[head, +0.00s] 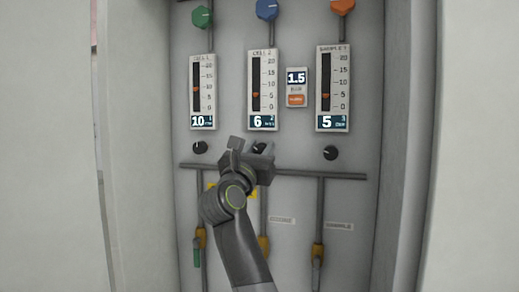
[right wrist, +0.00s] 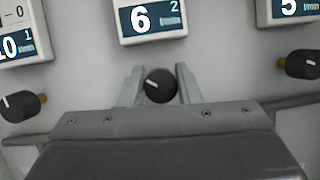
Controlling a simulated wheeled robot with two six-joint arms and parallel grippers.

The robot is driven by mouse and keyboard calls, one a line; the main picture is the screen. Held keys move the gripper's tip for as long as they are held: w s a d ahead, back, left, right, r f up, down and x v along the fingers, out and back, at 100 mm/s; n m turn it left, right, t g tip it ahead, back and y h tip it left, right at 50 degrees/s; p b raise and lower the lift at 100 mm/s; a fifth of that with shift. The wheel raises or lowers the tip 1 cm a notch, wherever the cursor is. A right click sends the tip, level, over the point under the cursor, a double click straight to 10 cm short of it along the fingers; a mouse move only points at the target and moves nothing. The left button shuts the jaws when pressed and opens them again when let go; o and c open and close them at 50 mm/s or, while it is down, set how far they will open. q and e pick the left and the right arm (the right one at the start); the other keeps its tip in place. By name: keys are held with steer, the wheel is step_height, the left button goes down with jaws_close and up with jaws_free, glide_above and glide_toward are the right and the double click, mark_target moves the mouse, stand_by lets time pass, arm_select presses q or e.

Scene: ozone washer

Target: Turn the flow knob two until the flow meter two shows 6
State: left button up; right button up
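Flow meter two (head: 263,89) is the middle gauge on the grey panel. Its display reads 6, and the 6 also shows in the right wrist view (right wrist: 152,19). Flow knob two (right wrist: 160,85) is a round black knob below it, with its white mark pointing left and slightly up. My right gripper (right wrist: 160,75) has one finger on each side of this knob, and both look closed against it. In the head view my right gripper (head: 250,148) covers most of the knob. My left gripper is not in view.
The left meter (head: 202,92) reads 10 and the right meter (head: 333,88) reads 5. Their black knobs (head: 200,148) and (head: 330,153) sit on either side. A small display (head: 296,78) reads 1.5. A horizontal pipe (head: 320,175) runs under the knobs. Cabinet walls flank the panel.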

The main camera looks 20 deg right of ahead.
steer(key=o, duration=0.4)
steer(key=b+v, duration=1)
steer(key=v, duration=0.7)
steer(key=shift+s+a+f+b, duration=0.1)
steer(key=shift+f+b, duration=0.05)
steer(key=shift+b, duration=0.15)
